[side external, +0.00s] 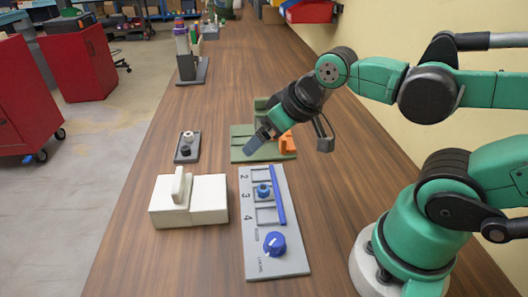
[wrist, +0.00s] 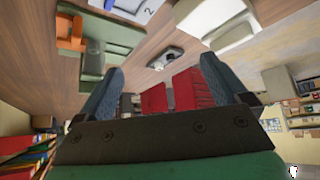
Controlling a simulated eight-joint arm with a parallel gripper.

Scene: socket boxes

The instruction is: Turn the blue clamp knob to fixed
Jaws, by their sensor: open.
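The grey panel (side external: 290,262) lies on the bench, marked 2, 3 and 4. A large blue knob (side external: 275,243) sits at its near end, with small lettering beside it that I cannot read. A smaller blue knob (side external: 263,190) sits in the slot by the 3, and a blue bar (side external: 278,196) runs along the right edge. My gripper (side external: 258,138) is beyond the panel's far end, above the bench, touching neither knob. In the wrist view my gripper (wrist: 163,85) has its fingers wide apart with nothing between them. Only the panel's end (wrist: 145,10) shows there; the large knob is out of view.
A green fixture (side external: 240,143) with an orange part (side external: 288,142) lies close to my gripper. A white box (side external: 207,200) with an upright handle stands left of the panel. The bench's near left is clear.

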